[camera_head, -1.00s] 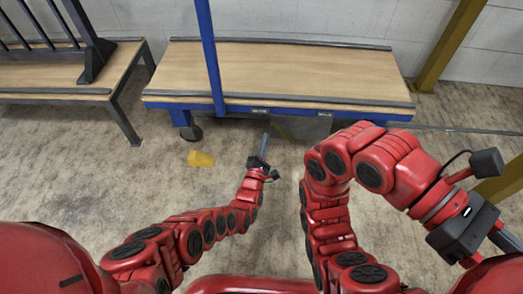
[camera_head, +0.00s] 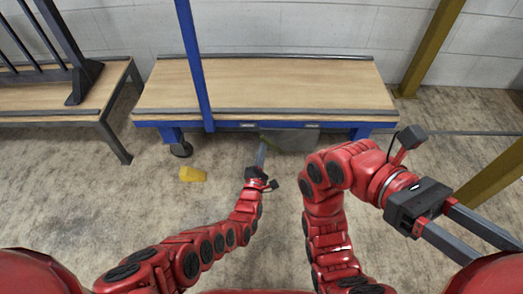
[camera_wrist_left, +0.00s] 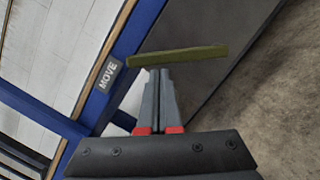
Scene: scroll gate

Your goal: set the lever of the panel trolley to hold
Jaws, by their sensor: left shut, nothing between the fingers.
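The panel trolley (camera_head: 225,124) has a wooden deck and a blue frame. Its lever (camera_wrist_left: 178,57) is an olive bar in the left wrist view, with its left end near the plate reading MOVE (camera_wrist_left: 108,74). In the head view the lever is mostly hidden by my left gripper (camera_head: 263,150). That gripper is shut and empty under the trolley's front edge. In the left wrist view its fingertips (camera_wrist_left: 160,72) are just short of the lever's middle; I cannot tell whether they touch. My right gripper (camera_head: 478,240) is open and empty at the far right.
A grey panel (camera_head: 298,140) hangs below the trolley's front edge. A yellow wedge (camera_head: 192,174) lies on the floor to the left. A wooden bench (camera_head: 60,98) stands at left and yellow posts (camera_head: 428,50) at right.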

